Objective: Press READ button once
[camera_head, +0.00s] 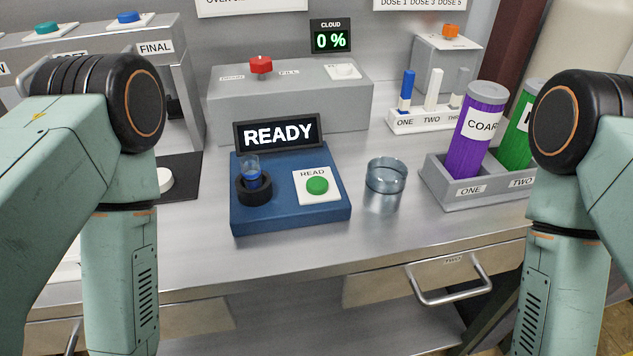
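The green READ button (317,185) sits on a white plate labelled READ, on the right part of a blue device (290,222). A black display (278,133) at the back of the device shows READY. A small clear vial with blue in it (251,171) stands in a black round holder at the device's left. My left and right arms stand at the picture's sides with their forearms pointing down. Neither arm is over the button. Both grippers are below the picture's edge and out of view.
A clear glass beaker (385,178) stands right of the blue device. A grey rack (470,196) holds a purple and a green cylinder. The counter in front is clear; a drawer handle (450,285) juts below.

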